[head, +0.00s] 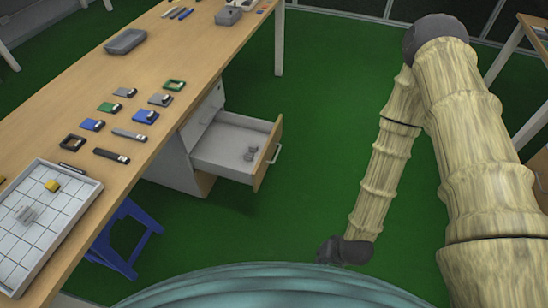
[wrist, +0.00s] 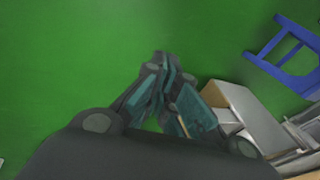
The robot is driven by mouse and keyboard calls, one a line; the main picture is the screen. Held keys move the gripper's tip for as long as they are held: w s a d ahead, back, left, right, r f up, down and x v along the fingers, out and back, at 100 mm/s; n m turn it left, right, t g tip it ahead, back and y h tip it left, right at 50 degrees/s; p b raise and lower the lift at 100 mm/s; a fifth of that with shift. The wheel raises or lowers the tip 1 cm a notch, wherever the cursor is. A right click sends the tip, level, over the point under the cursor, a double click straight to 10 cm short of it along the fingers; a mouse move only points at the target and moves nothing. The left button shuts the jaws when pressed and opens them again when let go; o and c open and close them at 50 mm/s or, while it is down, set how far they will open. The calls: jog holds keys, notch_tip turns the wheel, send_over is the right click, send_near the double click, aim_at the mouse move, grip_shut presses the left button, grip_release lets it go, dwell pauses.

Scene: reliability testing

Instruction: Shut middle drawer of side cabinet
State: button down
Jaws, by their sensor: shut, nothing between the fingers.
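The side cabinet (head: 172,168) stands under the long table. One of its drawers (head: 225,149) is pulled well out. It has pale inner walls, a wood-coloured front (head: 266,160) and a light bar handle (head: 276,153). A cabinet part shows above it, but its level among the drawers is hard to tell. In the wrist view, my gripper (wrist: 160,64) is shut and empty over the green floor. The pale drawer and cabinet parts (wrist: 248,115) lie right of the fingers, partly hidden by them. In the head view the fingers are not visible; my dark wrist is low, right of the drawer.
Small grey items (head: 250,154) lie in the drawer. The table (head: 85,85) carries several small parts and a gridded tray (head: 62,235). A blue stool (head: 125,240) stands below it, also in the wrist view (wrist: 285,45).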

jog(key=w+a+f+m+t+y+b, duration=0.1)
jog(key=w+a+f+b, duration=0.25)
jog(key=w+b, duration=0.2)
jog(key=w+a+f+m+t+y+b, duration=0.1)
jog(key=w+a+f+t+b, duration=0.1)
jog(key=w+a+f+b, duration=0.25)
jog(key=m+t+y+b, duration=0.4)
jog(key=m+t+b, duration=0.5)
jog(key=b, duration=1.6)
send_near(271, 142)
jog(key=shift+n+t, duration=0.5)
jog(key=shift+t, duration=0.2)
jog(key=shift+a+b+x, duration=0.15)
jog(key=shift+b+x, duration=0.9)
jog(key=shift+b, duration=0.25)
jog(key=shift+a+b+x, duration=0.2)
jog(key=shift+b+x, duration=0.8)
jog(key=shift+b, duration=0.3)
jog(key=shift+s+f, duration=0.1)
jog(key=shift+f, duration=0.1)
